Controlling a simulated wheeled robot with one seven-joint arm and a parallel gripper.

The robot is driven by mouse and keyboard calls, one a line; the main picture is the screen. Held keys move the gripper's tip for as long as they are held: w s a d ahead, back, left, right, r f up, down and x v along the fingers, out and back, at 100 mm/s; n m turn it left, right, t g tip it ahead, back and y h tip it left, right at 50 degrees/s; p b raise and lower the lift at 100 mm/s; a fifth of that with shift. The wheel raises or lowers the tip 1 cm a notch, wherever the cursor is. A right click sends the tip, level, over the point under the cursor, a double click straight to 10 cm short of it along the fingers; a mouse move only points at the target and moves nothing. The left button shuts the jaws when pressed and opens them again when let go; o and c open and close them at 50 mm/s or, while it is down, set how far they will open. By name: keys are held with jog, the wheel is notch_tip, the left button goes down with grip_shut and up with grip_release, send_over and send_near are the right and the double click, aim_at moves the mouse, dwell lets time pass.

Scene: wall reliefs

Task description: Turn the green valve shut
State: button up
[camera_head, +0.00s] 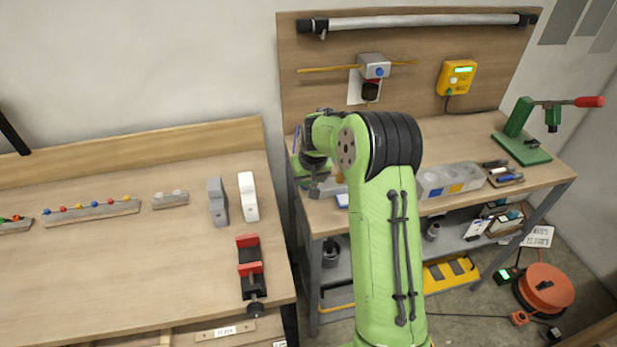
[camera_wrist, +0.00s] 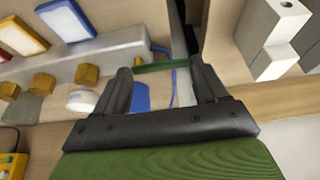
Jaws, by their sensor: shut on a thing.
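My gripper (camera_wrist: 160,75) is low at the left end of the right workbench, near its back board. In the wrist view its two dark fingers stand apart with a thin green bar (camera_wrist: 160,66) spanning between their tips. I take this bar to be part of the green valve, held between the fingers. Most of the valve is hidden, and its turn angle cannot be told. In the head view my gripper (camera_head: 313,180) is small and partly covers what it holds.
A grey block with coloured panels (camera_head: 450,179) stands right of my arm. A green press (camera_head: 522,145) is at the far right. A grey block (camera_head: 218,202) and a white block (camera_head: 248,197) stand on the left bench. A gap separates the benches.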

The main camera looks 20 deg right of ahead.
jog(key=n, duration=0.1)
jog(key=n+y, duration=0.1)
jog(key=s+n, duration=0.1)
jog(key=n, duration=0.1)
jog(key=shift+d+y, duration=0.25)
jog(key=shift+y, duration=0.05)
jog(key=n, duration=0.1)
jog(key=n+y, duration=0.1)
jog(key=n, duration=0.2)
jog(key=shift+s+d+n+y, duration=0.3)
jog(key=shift+s+d+y, duration=0.05)
jog(key=shift+y, duration=0.05)
jog(key=n, duration=0.1)
jog(key=n+g+y+p, duration=0.1)
jog(key=n, duration=0.1)
jog(key=d+n+g+p, duration=0.1)
jog(key=n, duration=0.1)
jog(key=shift+s+d+r, duration=0.1)
jog(key=shift+s, duration=0.15)
jog(key=shift+d+n+g+y+p, duration=0.15)
jog(key=shift+n+g+p, duration=0.1)
jog(key=shift+n+p, duration=0.35)
jog(key=shift+d+n+g+y+p, duration=0.2)
jog(key=shift+n+p, duration=0.15)
jog(key=shift+n, duration=0.45)
jog(key=shift+d+n+g+y+p, duration=0.15)
jog(key=shift+n+g+p, duration=0.1)
jog(key=shift+n+p, duration=0.35)
jog(key=shift+n, duration=0.3)
